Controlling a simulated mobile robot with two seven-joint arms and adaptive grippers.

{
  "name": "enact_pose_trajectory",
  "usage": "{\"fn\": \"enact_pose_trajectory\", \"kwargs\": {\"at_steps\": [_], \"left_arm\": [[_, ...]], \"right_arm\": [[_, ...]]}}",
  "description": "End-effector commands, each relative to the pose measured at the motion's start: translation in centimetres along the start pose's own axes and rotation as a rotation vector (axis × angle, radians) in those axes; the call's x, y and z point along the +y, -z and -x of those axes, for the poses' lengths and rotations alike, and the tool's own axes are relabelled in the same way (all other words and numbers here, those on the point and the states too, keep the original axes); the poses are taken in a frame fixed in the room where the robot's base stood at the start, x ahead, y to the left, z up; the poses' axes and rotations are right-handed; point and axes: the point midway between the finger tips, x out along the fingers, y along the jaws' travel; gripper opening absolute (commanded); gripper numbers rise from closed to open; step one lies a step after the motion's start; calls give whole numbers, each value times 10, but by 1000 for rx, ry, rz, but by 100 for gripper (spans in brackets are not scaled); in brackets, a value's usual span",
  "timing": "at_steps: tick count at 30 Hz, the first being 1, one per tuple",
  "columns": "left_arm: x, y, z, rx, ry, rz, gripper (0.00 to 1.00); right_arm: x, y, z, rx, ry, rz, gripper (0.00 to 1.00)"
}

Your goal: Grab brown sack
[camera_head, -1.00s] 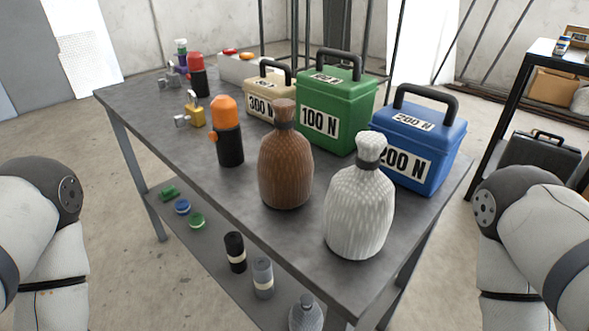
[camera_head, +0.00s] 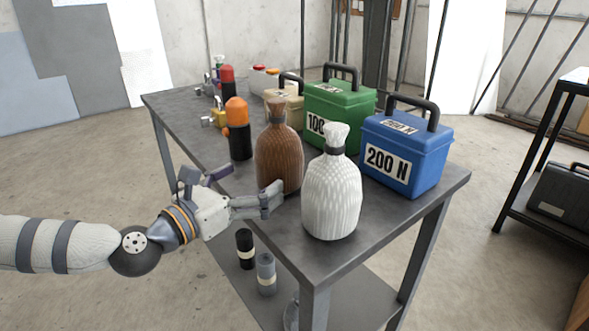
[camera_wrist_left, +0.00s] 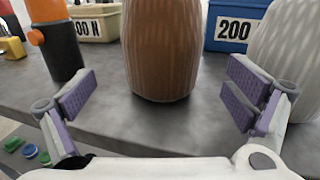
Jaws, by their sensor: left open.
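The brown sack (camera_head: 279,158) stands upright on the grey table, its neck tied with a dark band. My left gripper (camera_head: 245,188) is at the table's near edge, just in front of the sack. It is open and empty. In the left wrist view the brown sack (camera_wrist_left: 162,50) stands beyond and between the spread purple-padded fingers (camera_wrist_left: 160,103), apart from them. Its top is cut off in that view. My right gripper is not in view.
The white sack (camera_head: 332,190) stands close to the right of the brown one. An orange-and-black bottle (camera_head: 238,130) stands to its left. Green (camera_head: 340,110) and blue (camera_head: 405,153) boxes stand behind. The table (camera_head: 400,218) has bare room at its front right.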

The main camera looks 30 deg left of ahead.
Motion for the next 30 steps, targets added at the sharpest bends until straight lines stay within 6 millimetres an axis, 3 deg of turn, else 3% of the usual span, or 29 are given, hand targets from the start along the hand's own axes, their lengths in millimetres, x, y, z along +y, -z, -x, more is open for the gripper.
{"fn": "enact_pose_trajectory", "kwargs": {"at_steps": [1, 15, 22, 23, 30], "left_arm": [[-2, 7, -10, 10, 5, -4, 97], [-3, 0, -81, 7, 2, -3, 97], [-2, -2, -84, 5, 0, 0, 97], [-2, -2, -84, 5, 1, 0, 95], [-2, -2, -84, 5, 1, 0, 41]], "right_arm": [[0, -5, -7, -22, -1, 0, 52], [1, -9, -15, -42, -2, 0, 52], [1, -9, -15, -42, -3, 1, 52], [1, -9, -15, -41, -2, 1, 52], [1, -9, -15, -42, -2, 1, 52]]}}
